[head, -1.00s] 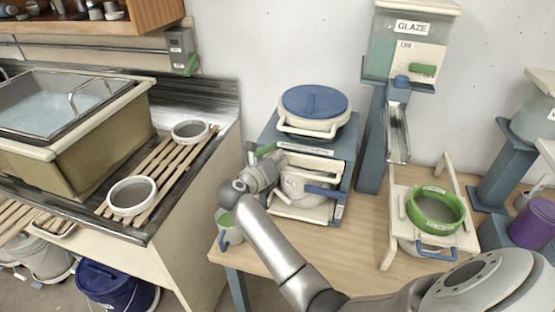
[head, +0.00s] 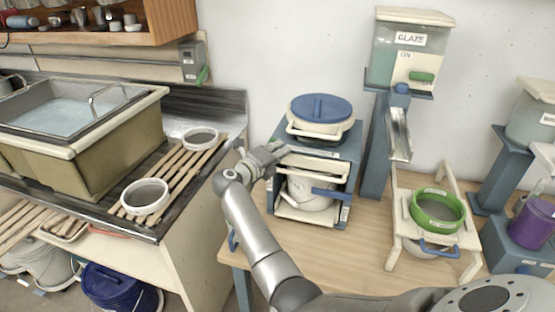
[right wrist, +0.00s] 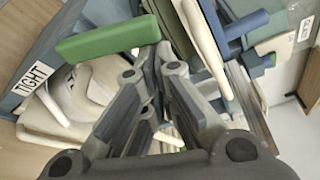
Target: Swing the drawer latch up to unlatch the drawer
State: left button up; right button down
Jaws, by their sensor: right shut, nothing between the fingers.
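The blue-grey cabinet (head: 344,170) stands on the wooden table, with a cream front and a white pot inside. My right gripper (head: 282,149) is at the cabinet's upper left front corner, shut and empty. In the right wrist view, the closed fingers (right wrist: 155,62) point toward the cabinet. A green bar handle (right wrist: 108,40) lies just left of the fingertips, near a label reading TIGHT. I cannot tell whether this is the drawer latch or whether the fingers touch it. The gripper hides that corner in the head view. My left gripper is out of view.
A lidded pot (head: 320,115) sits on the cabinet. The glaze dispenser (head: 409,50) and a stand with a green-rimmed sieve (head: 437,208) are to the right. The sink counter with slatted rack (head: 175,178) is left. The table in front of the cabinet is clear.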

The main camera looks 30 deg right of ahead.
jog(key=shift+w+a+r+n, duration=0.15)
jog(key=shift+w+a+n, duration=0.15)
jog(key=shift+n, duration=0.1)
jog(key=shift+w+r+n+h, duration=0.1)
jog(key=shift+w+n+h, duration=0.05)
jog(key=shift+n+h, duration=0.15)
jog(key=shift+d+r+n, duration=0.15)
jog(key=shift+n, duration=0.15)
jog(key=shift+w+a+r+n+h+b, duration=0.35)
jog(key=shift+w+n+h+b, duration=0.1)
jog(key=shift+n, duration=0.45)
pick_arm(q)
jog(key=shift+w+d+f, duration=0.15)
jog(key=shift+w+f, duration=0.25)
pick_arm(e)
jog(key=shift+r, duration=0.1)
jog(key=shift+a, duration=0.1)
